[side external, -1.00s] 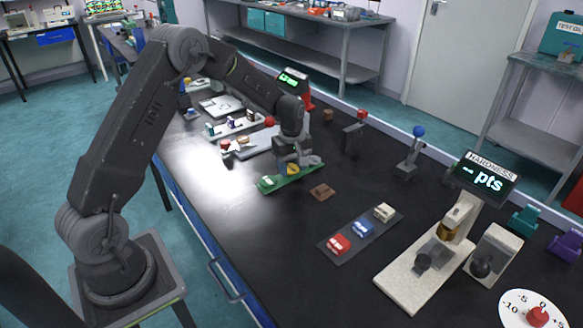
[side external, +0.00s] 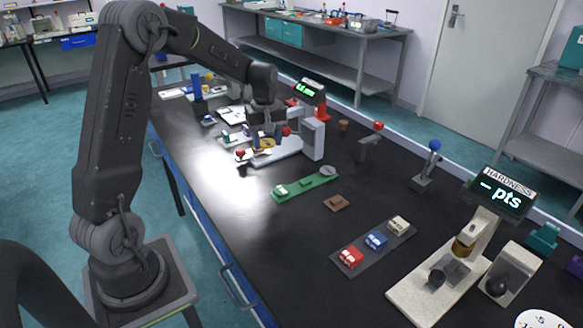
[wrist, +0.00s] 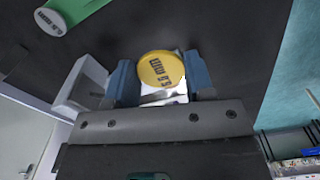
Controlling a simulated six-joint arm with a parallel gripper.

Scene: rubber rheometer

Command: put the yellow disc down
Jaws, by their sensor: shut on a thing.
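The yellow disc (wrist: 161,66) sits between the blue fingers of my gripper (wrist: 160,78) in the wrist view, its printed thickness label facing the camera. My gripper (side external: 264,138) is shut on it. In the side external view the yellow disc (side external: 266,143) shows low between the fingers, over or close to the pale grey base of a bench instrument (side external: 277,152). I cannot tell whether the disc touches that base.
A brown block (side external: 335,202), a dark tray (side external: 372,244) of small blocks and the hardness tester (side external: 445,265) stand to the right. Bare bench lies between them.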

